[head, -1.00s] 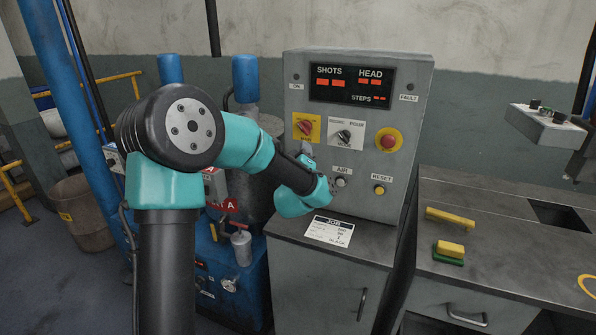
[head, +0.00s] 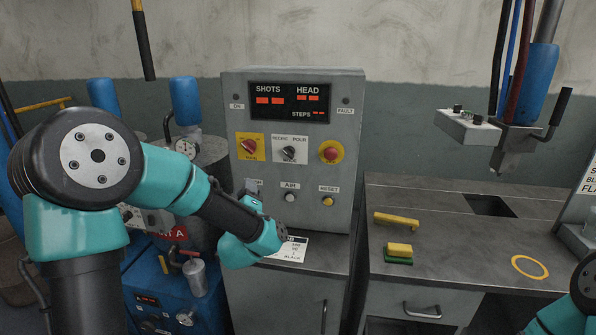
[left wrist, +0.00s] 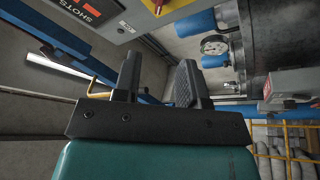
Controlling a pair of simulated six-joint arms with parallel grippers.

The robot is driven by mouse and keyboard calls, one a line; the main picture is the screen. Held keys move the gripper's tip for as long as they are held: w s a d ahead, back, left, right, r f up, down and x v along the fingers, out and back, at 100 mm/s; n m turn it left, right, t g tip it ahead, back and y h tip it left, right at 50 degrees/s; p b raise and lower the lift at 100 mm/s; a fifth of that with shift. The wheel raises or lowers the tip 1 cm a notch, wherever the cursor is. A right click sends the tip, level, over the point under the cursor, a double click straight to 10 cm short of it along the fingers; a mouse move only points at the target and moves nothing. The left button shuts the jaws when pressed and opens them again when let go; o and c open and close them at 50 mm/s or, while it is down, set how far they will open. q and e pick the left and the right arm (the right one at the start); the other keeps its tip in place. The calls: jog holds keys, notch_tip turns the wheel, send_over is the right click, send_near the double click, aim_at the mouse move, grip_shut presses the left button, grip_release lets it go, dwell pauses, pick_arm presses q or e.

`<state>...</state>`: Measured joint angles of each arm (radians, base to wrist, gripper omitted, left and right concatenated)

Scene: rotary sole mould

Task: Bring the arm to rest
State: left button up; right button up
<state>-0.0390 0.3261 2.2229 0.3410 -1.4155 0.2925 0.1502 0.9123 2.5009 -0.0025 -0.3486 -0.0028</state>
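My left arm comes in from the left in the head view, bent, with its wrist in front of the lower left of the grey control panel (head: 345,150).
The panel has a red knob (head: 249,146), a red button (head: 331,152) and a yellow reset button (head: 327,202). The bench (head: 450,235) holds a yellow bar (head: 397,220), a yellow-green block (head: 398,252) and a yellow ring (head: 529,267). A blue machine (head: 165,285) stands below my left arm.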

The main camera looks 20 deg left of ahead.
pick_arm(q)
jog(key=s+d+f+m+g+h, duration=0.1)
jog(key=d+f+m+g+h, duration=0.2)
jog(key=f, duration=0.7)
jog(key=s+d+f+m+g+h, duration=0.2)
jog(key=d+f+m+h, duration=0.1)
jog(key=f, duration=0.7)
jog(key=s+d+f+m+g+h, duration=0.1)
jog(key=d+f+m+g+h, duration=0.15)
jog(key=f, duration=0.85)
jog(key=s+d+f+m+g+h, duration=0.2)
jog(key=s+f+g, duration=0.3)
jog(key=s+f, duration=0.3)
jog(key=s+d+f+m+g+h, duration=0.2)
jog(key=s+d+f+g, duration=0.2)
jog(key=s+f, duration=0.4)
jog(key=s+g, duration=0.1)
jog(key=s, duration=0.2)
jog(key=shift+d+g, duration=0.35)
jog(key=shift+s, duration=0.1)
